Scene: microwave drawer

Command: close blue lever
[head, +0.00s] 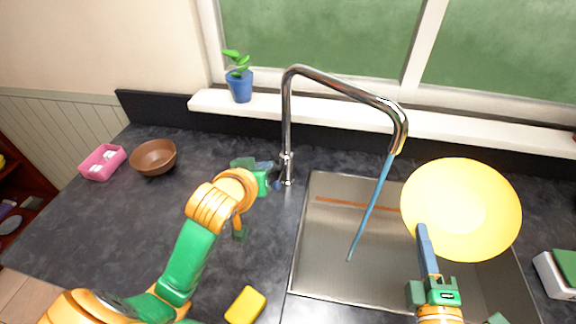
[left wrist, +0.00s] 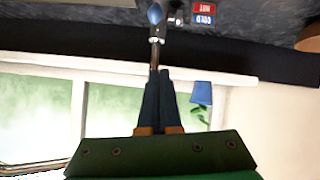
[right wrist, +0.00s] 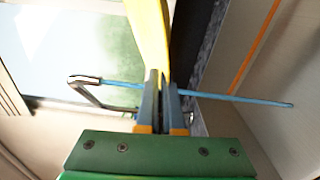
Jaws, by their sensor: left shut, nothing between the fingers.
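The chrome faucet (head: 287,120) stands behind the sink, and a thin blue stream of water (head: 371,205) runs from its spout into the basin. The blue lever (left wrist: 155,14) shows in the left wrist view on the faucet's base, just beyond my left fingertips; in the head view my gripper largely covers it. My left gripper (head: 272,178) is shut and empty close beside the faucet base; whether it touches is unclear. It also shows in the left wrist view (left wrist: 157,72). My right gripper (head: 422,232) is shut on the rim of a yellow plate (head: 465,200) above the sink.
The steel sink (head: 325,255) lies below the spout. A brown bowl (head: 154,157), a pink holder (head: 102,162) and a yellow sponge (head: 245,305) are on the dark counter. A potted plant (head: 240,86) stands on the sill. A red and blue hot/cold label (left wrist: 203,14) is near the lever.

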